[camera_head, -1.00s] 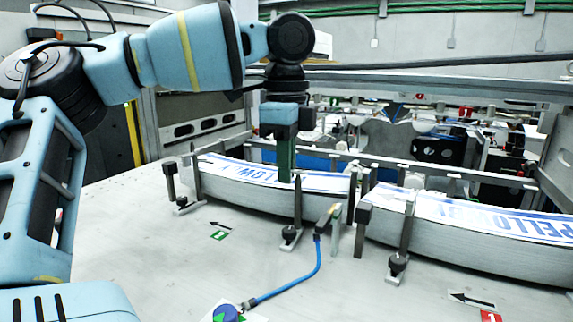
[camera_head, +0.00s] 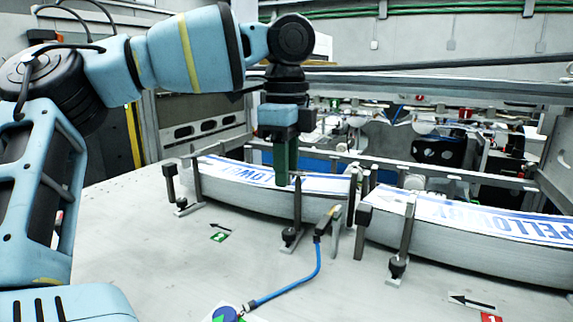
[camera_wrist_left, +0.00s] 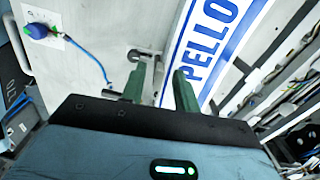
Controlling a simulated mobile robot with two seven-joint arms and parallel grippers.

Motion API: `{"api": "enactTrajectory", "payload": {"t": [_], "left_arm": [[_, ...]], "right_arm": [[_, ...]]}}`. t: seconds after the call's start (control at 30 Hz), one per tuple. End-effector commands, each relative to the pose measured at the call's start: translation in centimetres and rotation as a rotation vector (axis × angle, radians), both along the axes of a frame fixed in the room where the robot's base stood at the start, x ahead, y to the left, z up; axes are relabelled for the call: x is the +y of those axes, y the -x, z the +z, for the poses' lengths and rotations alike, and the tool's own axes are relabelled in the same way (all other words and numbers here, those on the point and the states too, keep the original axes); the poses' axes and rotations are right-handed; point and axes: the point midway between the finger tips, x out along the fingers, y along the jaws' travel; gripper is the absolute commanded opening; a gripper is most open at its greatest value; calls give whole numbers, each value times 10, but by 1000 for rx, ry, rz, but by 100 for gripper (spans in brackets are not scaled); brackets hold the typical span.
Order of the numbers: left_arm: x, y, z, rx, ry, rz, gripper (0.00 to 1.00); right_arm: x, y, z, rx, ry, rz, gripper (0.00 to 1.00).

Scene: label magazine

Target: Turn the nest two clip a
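Nest two appears to be the left bay beside the green floor label (camera_head: 219,236); its number is too small to read surely. It holds a long stack of blue-and-white labels (camera_head: 225,185). Two dark clip posts with black knobs stand at its front: a left clip (camera_head: 181,203) and a right clip (camera_head: 291,237). I cannot tell which is clip a. My left gripper (camera_head: 286,181) points down just behind the right clip, over the stack. In the left wrist view its green fingers (camera_wrist_left: 160,85) are apart, with a clip post (camera_wrist_left: 150,65) seen between them.
A second label stack (camera_head: 460,245) stands at right, with its own knobbed clip (camera_head: 397,264) and a red label marked 1 (camera_head: 490,316). A blue hose (camera_head: 300,285) runs across the bare front plate (camera_head: 130,235). A metal rail (camera_head: 400,165) runs behind the stacks.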

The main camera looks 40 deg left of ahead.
Motion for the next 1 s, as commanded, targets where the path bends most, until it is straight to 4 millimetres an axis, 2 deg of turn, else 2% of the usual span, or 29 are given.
{"api": "enactTrajectory", "payload": {"t": [0.17, 0.27, 0.5, 0.7, 1.0], "left_arm": [[0, 0, 1, 0, -1, 1, 31], [0, -1, 9, 0, -2, 1, 31], [0, -1, 46, -1, 0, 2, 31], [0, -1, 70, -1, 0, 1, 31], [0, 0, 78, 0, 0, 0, 31]], "right_arm": [[1, 0, 0, 2, -3, -3, 33], [2, 1, -2, 5, -4, -5, 33], [3, 6, -7, 18, -9, -9, 33], [3, 7, -9, 21, -8, -9, 33], [3, 7, -8, 21, -7, -6, 33]]}}
